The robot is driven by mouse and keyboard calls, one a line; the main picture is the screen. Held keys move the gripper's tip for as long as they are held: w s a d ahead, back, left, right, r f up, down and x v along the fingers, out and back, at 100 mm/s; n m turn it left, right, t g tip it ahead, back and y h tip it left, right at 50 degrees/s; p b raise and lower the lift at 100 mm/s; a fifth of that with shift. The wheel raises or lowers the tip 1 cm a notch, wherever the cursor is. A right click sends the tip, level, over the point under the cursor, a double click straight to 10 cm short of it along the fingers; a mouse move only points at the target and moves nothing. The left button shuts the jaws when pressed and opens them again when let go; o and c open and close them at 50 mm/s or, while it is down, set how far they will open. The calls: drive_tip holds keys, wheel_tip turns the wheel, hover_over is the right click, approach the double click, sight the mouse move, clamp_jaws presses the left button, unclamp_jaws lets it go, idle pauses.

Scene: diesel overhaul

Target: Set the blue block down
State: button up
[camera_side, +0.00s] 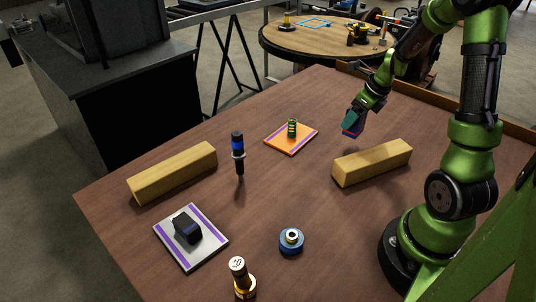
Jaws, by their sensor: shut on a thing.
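My gripper (355,122) is at the right of the middle, above the back part of the brown table, with its fingers pointing down. It is shut on the blue block (350,131). Only a small part of the block shows, with a reddish edge at its lower side, and the fingers hide the rest. The block appears to be held above the table, behind the right wooden beam; the exact height cannot be told.
Wooden beams lie at left (172,172) and right (372,162). An orange pad (276,145) bears a green spring (292,128). A grey pad (182,258) bears a black block (187,228). A blue-black injector (238,155), blue ring (291,242) and brass part (240,280) stand nearby.

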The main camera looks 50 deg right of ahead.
drive_tip(key=shift+m, duration=0.3)
drive_tip(key=w+d, duration=0.3)
drive_tip(key=w, duration=0.1)
drive_tip(key=w+d+f, duration=0.1)
drive_tip(key=w+d, duration=0.7)
drive_tip(key=shift+f, duration=0.3)
drive_tip(key=shift+d+f, duration=0.1)
drive_tip(key=shift+f, duration=1.6)
drive_tip(key=shift+f, duration=0.1)
drive_tip(key=shift+f, duration=0.1)
drive_tip(key=o, duration=1.4)
